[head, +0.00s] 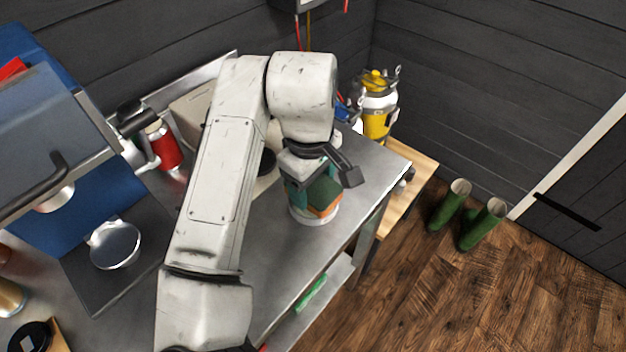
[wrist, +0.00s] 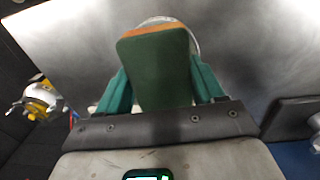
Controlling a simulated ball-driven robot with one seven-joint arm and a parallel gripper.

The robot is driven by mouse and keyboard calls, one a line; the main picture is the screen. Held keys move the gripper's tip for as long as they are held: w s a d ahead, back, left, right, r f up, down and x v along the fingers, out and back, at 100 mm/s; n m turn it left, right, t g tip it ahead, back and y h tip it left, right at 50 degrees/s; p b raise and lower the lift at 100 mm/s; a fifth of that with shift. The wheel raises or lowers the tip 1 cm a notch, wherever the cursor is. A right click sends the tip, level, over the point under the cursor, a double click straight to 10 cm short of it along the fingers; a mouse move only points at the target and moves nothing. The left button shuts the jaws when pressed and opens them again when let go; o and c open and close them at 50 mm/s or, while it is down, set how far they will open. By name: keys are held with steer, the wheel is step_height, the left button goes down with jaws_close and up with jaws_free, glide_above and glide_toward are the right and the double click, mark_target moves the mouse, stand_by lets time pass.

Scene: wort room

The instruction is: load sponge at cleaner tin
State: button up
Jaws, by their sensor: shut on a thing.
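A sponge with a dark green face and an orange layer (wrist: 158,70) is between the two teal fingers of my gripper (wrist: 160,92), which is shut on it. In the head view the sponge (head: 323,195) is over a round, whitish tin (head: 312,217) near the right end of the steel counter; my gripper (head: 308,190) is partly hidden by my arm. Only the tin's lower rim shows there, and a pale curved edge of it shows behind the sponge in the wrist view. I cannot tell whether the sponge touches the tin.
The steel counter (head: 280,262) has a blue machine (head: 52,225) at left and a red canister (head: 166,147) behind my arm. A yellow-and-white sprayer (head: 376,108) stands past the counter's right end, by a wooden stand (head: 415,170). Green boots (head: 482,225) stand on the floor.

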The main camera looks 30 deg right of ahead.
mark_target(313, 185)
steer(key=shift+f, duration=0.55)
stand_by(2.2)
step_height(313, 185, up, 7)
steer(key=p, duration=0.7)
steer(key=shift+r+p, duration=0.1)
steer(key=shift+p, duration=0.2)
stand_by(0.7)
